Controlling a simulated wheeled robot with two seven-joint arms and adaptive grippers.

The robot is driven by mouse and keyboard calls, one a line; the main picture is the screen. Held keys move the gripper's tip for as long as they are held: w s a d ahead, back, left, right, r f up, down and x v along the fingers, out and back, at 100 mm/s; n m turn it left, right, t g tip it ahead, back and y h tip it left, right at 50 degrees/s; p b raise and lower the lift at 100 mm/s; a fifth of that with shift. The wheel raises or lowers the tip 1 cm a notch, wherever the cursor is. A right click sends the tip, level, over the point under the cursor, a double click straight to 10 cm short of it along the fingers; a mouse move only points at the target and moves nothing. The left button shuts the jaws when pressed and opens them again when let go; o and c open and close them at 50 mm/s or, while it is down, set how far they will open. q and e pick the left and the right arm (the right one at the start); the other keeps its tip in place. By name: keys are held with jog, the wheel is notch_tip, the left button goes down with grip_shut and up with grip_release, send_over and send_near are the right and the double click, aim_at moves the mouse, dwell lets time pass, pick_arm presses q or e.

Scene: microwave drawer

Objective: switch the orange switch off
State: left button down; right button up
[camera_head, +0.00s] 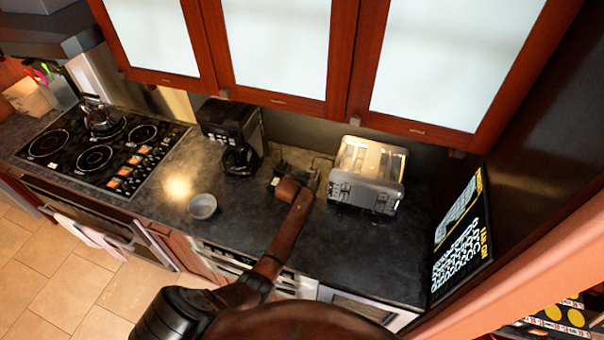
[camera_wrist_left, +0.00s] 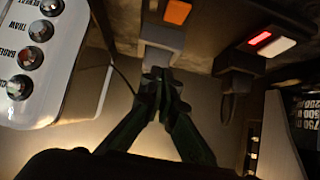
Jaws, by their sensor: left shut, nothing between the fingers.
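The orange switch (camera_wrist_left: 178,12) shows at the top of the left wrist view, cut by the frame edge, on a dark wall plate. Whether it is on or off I cannot tell. A grey plug (camera_wrist_left: 162,42) sits just below it. My left gripper (camera_wrist_left: 160,78) is shut and empty, with its fingertips close to the plug and below the switch in the picture; I cannot tell whether they touch the plug. In the head view my left gripper (camera_head: 296,172) is near the back wall, its fingertips hard to make out. My right gripper is not in view.
A toaster (camera_head: 368,175) stands right of my left gripper; its knobbed panel (camera_wrist_left: 28,62) is at left in the wrist view. A coffee maker (camera_head: 235,135) stands on the other side. A red-and-white switch (camera_wrist_left: 272,42) has a dark plug (camera_wrist_left: 240,62). The bowl (camera_head: 203,206) sits nearer the front.

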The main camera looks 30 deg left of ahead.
pick_arm(q)
jog(key=r+v, duration=0.1)
jog(key=v, duration=0.7)
jog(key=shift+w+b, duration=0.3)
jog(key=shift+b, duration=0.15)
jog(key=shift+a+r, duration=0.1)
